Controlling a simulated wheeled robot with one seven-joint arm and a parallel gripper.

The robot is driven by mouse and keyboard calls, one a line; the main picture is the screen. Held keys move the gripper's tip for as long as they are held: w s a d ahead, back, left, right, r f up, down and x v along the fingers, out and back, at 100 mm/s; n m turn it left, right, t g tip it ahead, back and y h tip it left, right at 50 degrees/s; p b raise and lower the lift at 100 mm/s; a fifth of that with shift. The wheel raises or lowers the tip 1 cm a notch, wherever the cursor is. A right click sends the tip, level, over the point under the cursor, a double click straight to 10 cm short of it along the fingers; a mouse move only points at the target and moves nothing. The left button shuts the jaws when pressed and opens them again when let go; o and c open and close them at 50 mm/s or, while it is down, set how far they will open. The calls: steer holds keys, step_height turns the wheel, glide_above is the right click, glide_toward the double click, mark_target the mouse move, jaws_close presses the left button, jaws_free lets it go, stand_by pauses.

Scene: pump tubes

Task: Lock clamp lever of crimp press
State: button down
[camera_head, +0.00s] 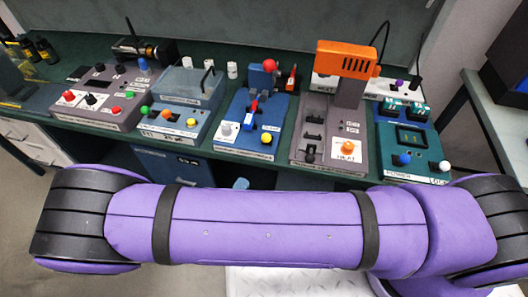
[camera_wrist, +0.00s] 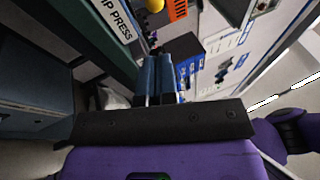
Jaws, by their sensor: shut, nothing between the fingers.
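The blue crimp press (camera_head: 234,110) stands on the bench near the middle of the head view. A red ball-topped lever (camera_head: 269,66) rises at its back, and a small red lever (camera_head: 254,105) sits on its top. I cannot tell for sure which is the clamp lever, or its lock state. The press has a white button and a yellow button (camera_head: 266,138) at its front. In the wrist view, its label (camera_wrist: 116,18) is partly cut off at the top. My gripper (camera_wrist: 157,58) has its blue fingers together and empty, below the label and apart from the press.
To the right of the press stands a grey station with an orange heater head (camera_head: 347,58). A blue-grey station (camera_head: 190,85) stands to its left. A teal station (camera_head: 408,140) is further right. My purple arm crosses the front of the bench.

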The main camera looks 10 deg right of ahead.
steer(key=shift+s+a+f+n+t+y, duration=0.1)
steer(key=shift+s+f+n+t+y, duration=0.55)
steer(key=shift+f+n, duration=0.3)
steer(key=shift+r, duration=0.1)
glide_toward(265, 135)
steer(key=w+d, duration=0.2)
steer(key=w, duration=0.1)
steer(key=w+d, duration=0.1)
steer(key=w, duration=0.1)
steer(key=shift+d+r, duration=0.15)
steer(key=shift+d, duration=0.05)
